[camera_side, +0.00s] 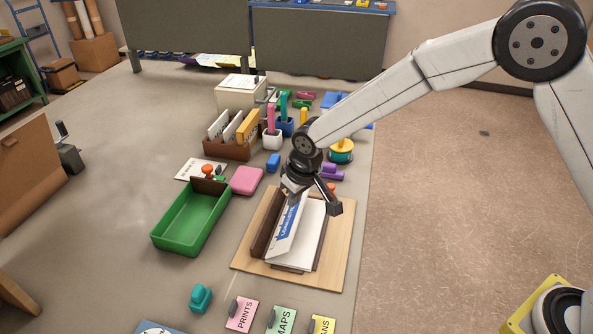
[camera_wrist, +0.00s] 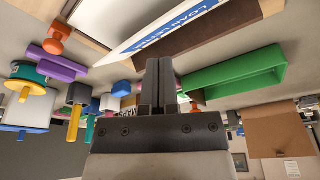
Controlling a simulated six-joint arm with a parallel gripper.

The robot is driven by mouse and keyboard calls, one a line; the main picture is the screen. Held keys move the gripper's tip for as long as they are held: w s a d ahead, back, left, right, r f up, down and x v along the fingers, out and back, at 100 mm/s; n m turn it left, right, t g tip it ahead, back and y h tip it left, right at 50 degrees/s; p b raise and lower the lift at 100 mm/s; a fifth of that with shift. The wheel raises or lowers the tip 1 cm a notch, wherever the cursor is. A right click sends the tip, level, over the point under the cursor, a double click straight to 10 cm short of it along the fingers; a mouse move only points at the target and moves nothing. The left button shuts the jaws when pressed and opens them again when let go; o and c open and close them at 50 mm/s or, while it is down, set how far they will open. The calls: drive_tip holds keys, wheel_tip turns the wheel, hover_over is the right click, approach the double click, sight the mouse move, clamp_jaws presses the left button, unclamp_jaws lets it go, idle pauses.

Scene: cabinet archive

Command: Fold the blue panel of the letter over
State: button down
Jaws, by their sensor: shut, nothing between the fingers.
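The letter lies on a light wooden board (camera_side: 340,268), with a white sheet (camera_side: 308,243) flat against a brown holder (camera_side: 266,225). Its panel with a blue band and lettering (camera_side: 288,230) stands tilted up on the left side of the sheet. The panel also shows at the top of the wrist view (camera_wrist: 165,32). My gripper (camera_side: 293,197) is at the panel's upper end. In the wrist view its fingers (camera_wrist: 161,68) are shut together with nothing between them, close to the panel's edge. I cannot tell whether they touch it.
A green tray (camera_side: 163,238) stands left of the board. A pink block (camera_side: 246,181), a brown card box (camera_side: 229,149) and pen cups lie behind. A teal stamp (camera_side: 201,298) and labelled cards (camera_side: 241,314) are in front. The table's right edge is near the board.

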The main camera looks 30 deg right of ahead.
wheel_tip(320, 180, up, 5)
drive_tip(key=shift+r, duration=0.1)
idle(0.6)
drive_tip(key=v, duration=0.7)
drive_tip(key=shift+r, duration=0.4)
drive_tip(key=shift+s+d, duration=0.1)
drive_tip(key=shift+s, duration=0.05)
drive_tip(key=s+d+f+m, duration=0.1)
drive_tip(key=s+d+f, duration=0.3)
drive_tip(key=s+d, duration=0.5)
drive_tip(key=s+d+f+m, duration=0.2)
drive_tip(key=s+d+f, duration=0.2)
drive_tip(key=s+d, duration=0.5)
drive_tip(key=shift+s+d+f+h, duration=0.3)
drive_tip(key=shift+s+h, duration=0.1)
drive_tip(key=shift+s, duration=0.1)
